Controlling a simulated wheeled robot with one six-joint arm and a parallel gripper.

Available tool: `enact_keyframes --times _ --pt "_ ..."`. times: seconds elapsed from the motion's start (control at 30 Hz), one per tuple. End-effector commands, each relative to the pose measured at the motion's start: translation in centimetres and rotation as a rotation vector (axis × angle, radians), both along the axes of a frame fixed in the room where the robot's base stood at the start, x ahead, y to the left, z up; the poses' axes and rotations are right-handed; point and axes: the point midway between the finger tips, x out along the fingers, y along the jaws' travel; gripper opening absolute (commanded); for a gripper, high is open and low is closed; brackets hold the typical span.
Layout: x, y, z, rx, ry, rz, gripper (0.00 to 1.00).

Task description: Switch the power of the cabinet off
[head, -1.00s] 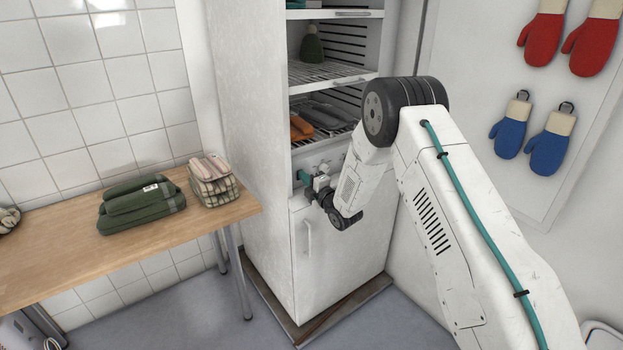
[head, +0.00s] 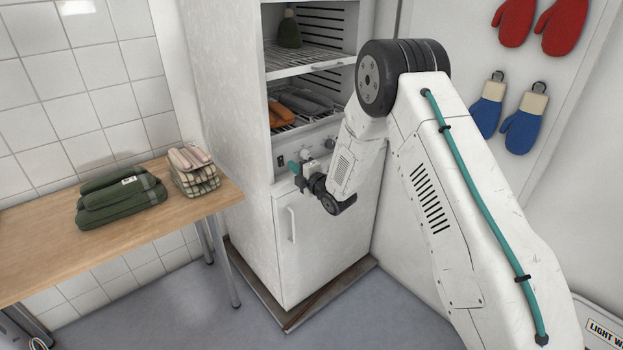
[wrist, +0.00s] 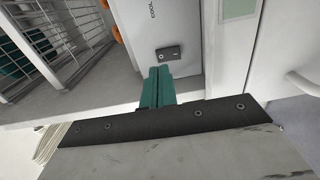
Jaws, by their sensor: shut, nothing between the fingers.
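The white cabinet (head: 222,120) stands in the middle of the head view, its upper shelves open to the front. A control panel (head: 316,141) with knobs runs below the shelves. A small dark switch (head: 281,160) is at the panel's left end; in the wrist view the black switch (wrist: 170,53) lies just beyond my fingertips. My gripper (head: 295,168) is in front of the panel, a little right of and below the switch in the head view. Its teal fingers (wrist: 159,88) are shut and empty. I cannot tell whether they touch the panel.
The cabinet's lower door has a handle (head: 292,224) below my gripper. A wooden table (head: 150,235) with folded green cloth (head: 121,200) and checked cloth (head: 194,171) stands left. Red and blue mitts (head: 524,130) hang on the right wall. Clear floor lies in front of the table.

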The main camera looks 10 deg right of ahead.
Motion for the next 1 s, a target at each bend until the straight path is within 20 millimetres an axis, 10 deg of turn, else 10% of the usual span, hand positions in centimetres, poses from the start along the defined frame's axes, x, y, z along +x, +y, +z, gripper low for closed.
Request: enact_keyframes --times 0.4,1.0 --pt "-7.6 -3.8 0.6 -0.001 0.003 -0.003 0.00" --pt "-8.6 -4.1 0.0 0.032 0.049 -0.004 0.00"
